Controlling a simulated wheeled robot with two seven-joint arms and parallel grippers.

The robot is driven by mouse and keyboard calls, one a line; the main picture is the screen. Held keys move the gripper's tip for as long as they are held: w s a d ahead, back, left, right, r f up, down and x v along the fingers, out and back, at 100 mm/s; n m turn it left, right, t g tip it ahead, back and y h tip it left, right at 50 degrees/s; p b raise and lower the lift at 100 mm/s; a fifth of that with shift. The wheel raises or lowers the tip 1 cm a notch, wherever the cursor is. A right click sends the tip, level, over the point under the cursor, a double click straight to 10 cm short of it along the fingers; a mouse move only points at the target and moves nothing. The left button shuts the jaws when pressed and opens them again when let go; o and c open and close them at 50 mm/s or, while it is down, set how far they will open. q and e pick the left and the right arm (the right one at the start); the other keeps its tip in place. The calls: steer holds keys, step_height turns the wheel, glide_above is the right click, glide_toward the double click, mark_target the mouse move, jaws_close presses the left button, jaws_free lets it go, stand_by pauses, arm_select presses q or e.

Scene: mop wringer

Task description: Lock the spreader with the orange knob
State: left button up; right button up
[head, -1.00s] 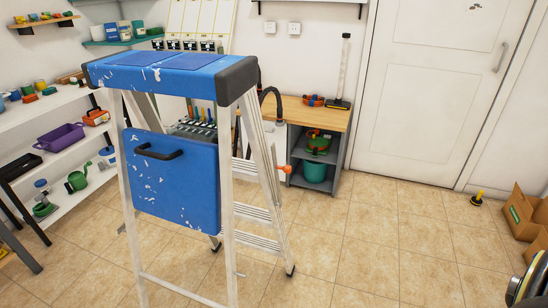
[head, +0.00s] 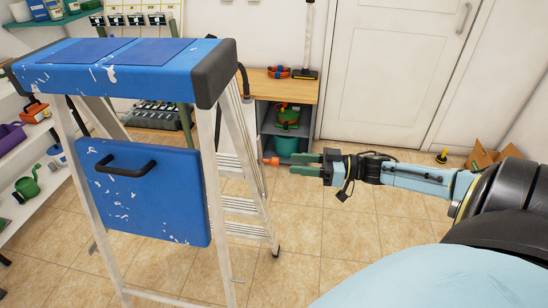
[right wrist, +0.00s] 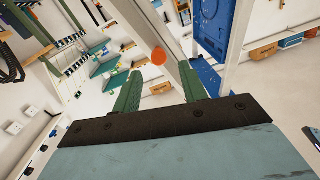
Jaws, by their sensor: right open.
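A stepladder with a blue, paint-chipped top (head: 120,70) and pale metal legs stands open at the left of the head view. The orange knob (head: 271,161) sticks out to the right from the ladder's side. My right gripper (head: 307,164) is open, its green fingers pointing at the knob from the right with a small gap. In the right wrist view the orange knob (right wrist: 158,56) shows beyond and between the two green fingertips (right wrist: 162,78), beside a pale ladder rail. The spreader itself cannot be made out clearly. My left gripper is not in view.
A blue panel (head: 150,195) with a black handle hangs on the ladder's front. A wooden-topped cabinet (head: 285,90) stands behind the ladder, and white shelves (head: 45,150) with a green watering can are at the left.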

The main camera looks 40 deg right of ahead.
mark_target(274, 162)
steer(key=x, duration=0.6)
steer(key=shift+w+a+b, duration=0.3)
steer(key=shift+w+a, duration=0.05)
steer(key=shift+w, duration=0.05)
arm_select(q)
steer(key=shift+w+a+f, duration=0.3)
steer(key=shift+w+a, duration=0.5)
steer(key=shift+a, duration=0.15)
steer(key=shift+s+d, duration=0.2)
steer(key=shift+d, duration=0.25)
arm_select(e)
jaws_close()
